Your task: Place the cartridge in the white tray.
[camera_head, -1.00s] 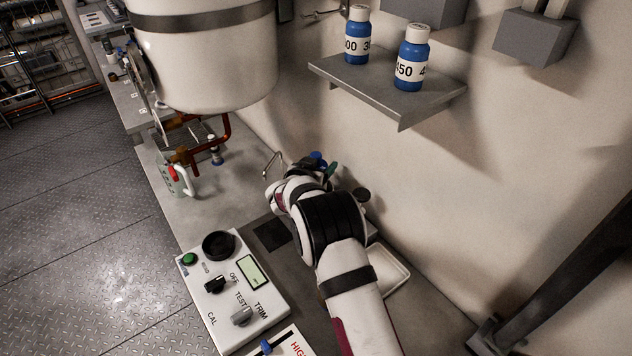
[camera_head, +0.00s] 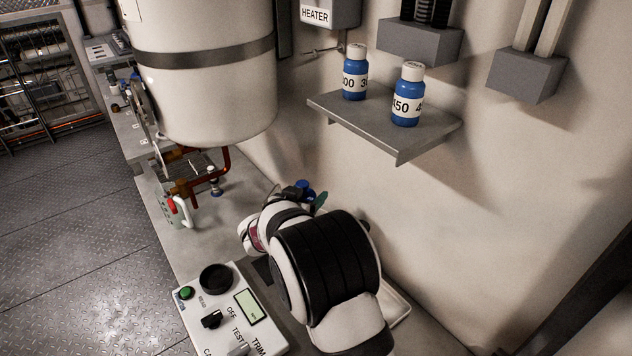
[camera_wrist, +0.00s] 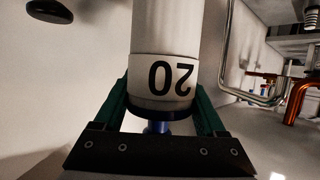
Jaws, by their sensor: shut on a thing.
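The cartridge (camera_wrist: 166,30) is a white cylinder with an upside-down "20" on its label and a dark, blue-tipped near end. It fills the upper middle of the wrist view. My gripper (camera_wrist: 160,95) has its green fingers shut on both sides of the labelled end. In the head view my arm hides most of my gripper; only a green finger (camera_head: 320,201) and some blue and dark parts show past the wrist. The white tray (camera_head: 399,308) lies on the bench to the right of my arm, mostly hidden behind it. I cannot see its inside clearly.
A white control box (camera_head: 228,310) stands left of my arm. A shelf (camera_head: 400,142) with two blue bottles juts from the wall.

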